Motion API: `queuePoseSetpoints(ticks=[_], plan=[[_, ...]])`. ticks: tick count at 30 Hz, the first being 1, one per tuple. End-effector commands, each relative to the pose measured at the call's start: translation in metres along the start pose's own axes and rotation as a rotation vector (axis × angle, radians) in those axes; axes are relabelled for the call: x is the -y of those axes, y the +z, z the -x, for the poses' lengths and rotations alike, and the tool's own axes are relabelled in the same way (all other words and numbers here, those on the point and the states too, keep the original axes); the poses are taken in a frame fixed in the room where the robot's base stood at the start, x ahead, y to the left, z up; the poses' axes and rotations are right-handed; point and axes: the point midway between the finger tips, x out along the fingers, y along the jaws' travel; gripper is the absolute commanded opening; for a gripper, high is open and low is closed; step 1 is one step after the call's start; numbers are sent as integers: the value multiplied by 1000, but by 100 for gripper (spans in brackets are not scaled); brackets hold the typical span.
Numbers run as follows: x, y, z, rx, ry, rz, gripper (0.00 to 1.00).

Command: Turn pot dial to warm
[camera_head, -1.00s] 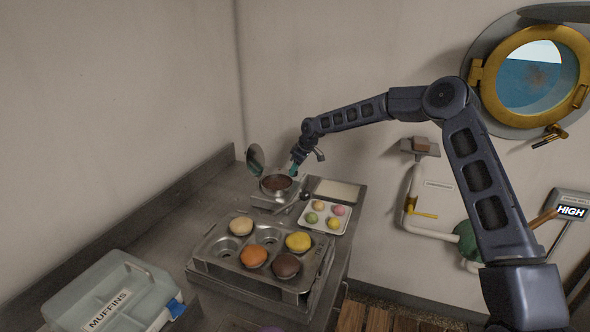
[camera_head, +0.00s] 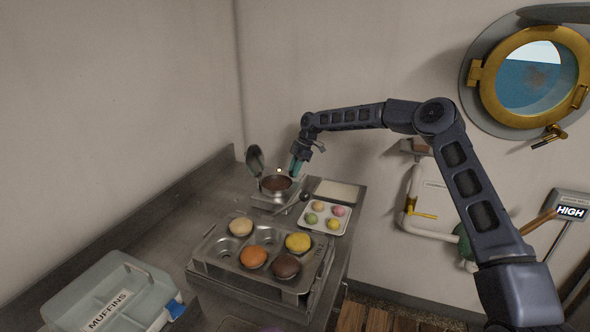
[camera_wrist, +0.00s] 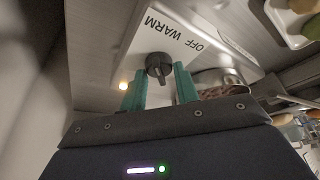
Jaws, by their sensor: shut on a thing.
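The pot (camera_head: 276,186) of dark brown filling sits on a metal base at the back of the counter, its round lid (camera_head: 255,160) raised at the left. My gripper (camera_head: 295,168) is at the pot's far right side. In the wrist view, my gripper's teal fingers (camera_wrist: 160,86) are shut on the black dial (camera_wrist: 158,64), one on each side. A white label plate (camera_wrist: 168,40) behind the dial reads WARM and OFF. I cannot tell which word the dial points to. The pot's rim (camera_wrist: 222,74) shows at the right.
A muffin tin (camera_head: 262,270) with several muffins stands in front of the pot. A small tray of colored balls (camera_head: 326,217) and a pale rectangular tray (camera_head: 335,191) lie to the right. A clear MUFFINS box (camera_head: 118,290) is at the front left. A wall is close behind.

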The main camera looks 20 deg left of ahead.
Motion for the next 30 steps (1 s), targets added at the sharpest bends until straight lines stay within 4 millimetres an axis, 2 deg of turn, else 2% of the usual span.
queuePoseSetpoints(ticks=[19,20,22,23,30], plan=[[0,1,-2,0,-22,45,8],[0,1,-2,1,-22,45,34],[0,0,-2,0,-22,45,48],[0,0,-2,0,-21,45,52],[0,0,-1,0,-20,45,52]])
